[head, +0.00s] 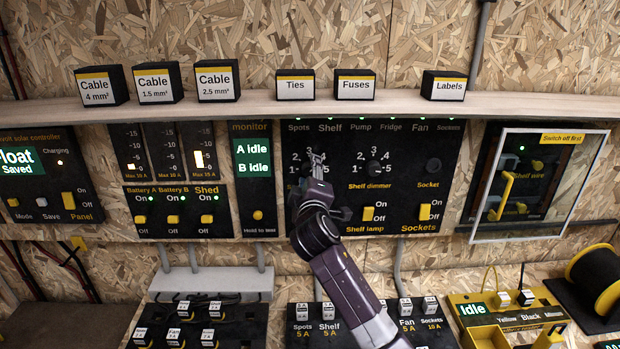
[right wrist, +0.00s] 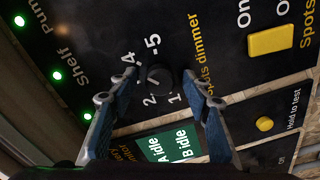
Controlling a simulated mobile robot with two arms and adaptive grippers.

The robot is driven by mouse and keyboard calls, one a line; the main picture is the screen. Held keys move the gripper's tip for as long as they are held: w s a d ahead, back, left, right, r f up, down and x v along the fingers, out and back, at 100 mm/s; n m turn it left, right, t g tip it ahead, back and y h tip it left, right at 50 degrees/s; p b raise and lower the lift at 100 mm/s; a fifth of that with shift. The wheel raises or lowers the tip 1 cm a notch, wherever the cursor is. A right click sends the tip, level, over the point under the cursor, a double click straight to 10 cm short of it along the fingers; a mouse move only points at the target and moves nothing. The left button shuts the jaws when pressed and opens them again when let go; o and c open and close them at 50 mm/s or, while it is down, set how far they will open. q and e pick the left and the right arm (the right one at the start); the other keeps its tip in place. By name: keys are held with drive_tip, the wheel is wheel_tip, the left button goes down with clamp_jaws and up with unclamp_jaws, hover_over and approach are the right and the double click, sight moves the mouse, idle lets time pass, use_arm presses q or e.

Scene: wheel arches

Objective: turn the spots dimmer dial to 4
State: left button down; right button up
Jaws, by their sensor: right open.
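The spots dimmer dial (right wrist: 158,80) is a small dark round knob on the black panel, with white numbers around it and its name in yellow. The 1, 2, 4 and 5 show in the right wrist view; the 3 is not clear there. I cannot tell which number the knob points at. My right gripper (right wrist: 158,103) is open, with one blue finger on each side of the dial in that view. I cannot tell whether the fingers touch it. In the head view my right gripper (head: 317,160) covers the dial. My left gripper is not in view.
The shelf dimmer dial (head: 374,168) is just right of my gripper, with the yellow shelf lamp switch (head: 368,213) below. The battery monitor (head: 253,170) is to the left. A shelf (head: 270,108) with labelled boxes juts out above the panel.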

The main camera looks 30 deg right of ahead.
drive_tip(key=v, duration=1.2)
